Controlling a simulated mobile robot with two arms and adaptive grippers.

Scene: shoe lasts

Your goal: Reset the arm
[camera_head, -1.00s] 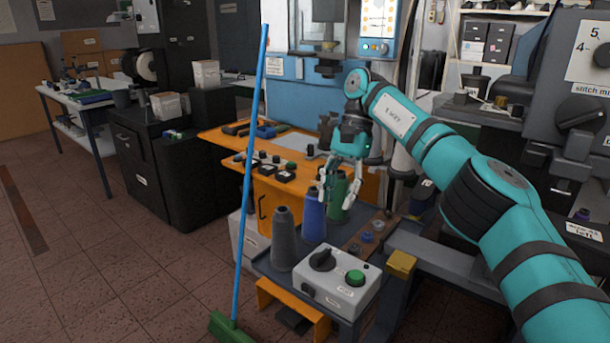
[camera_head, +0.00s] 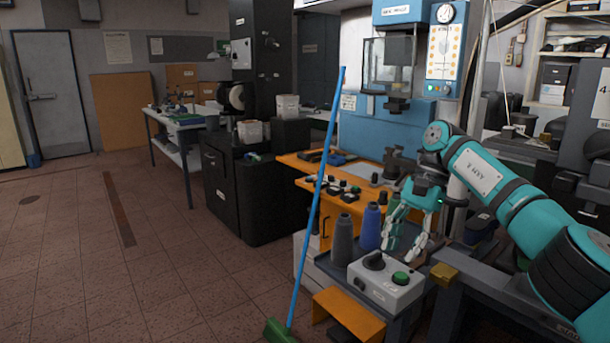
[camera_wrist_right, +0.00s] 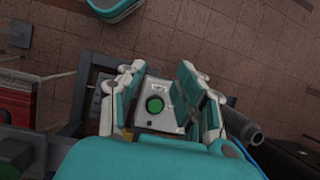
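My right arm comes in from the right in the head view. The grey control box (camera_head: 387,288) with a green button lies below and shows between the fingers in the wrist view (camera_wrist_right: 163,120). My left gripper is not in the head view.
A blue-handled broom (camera_head: 317,200) stands upright at the table's left. An orange bench (camera_head: 300,163) and a blue machine (camera_head: 400,125) are behind. Open tiled floor (camera_head: 150,270) lies to the left.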

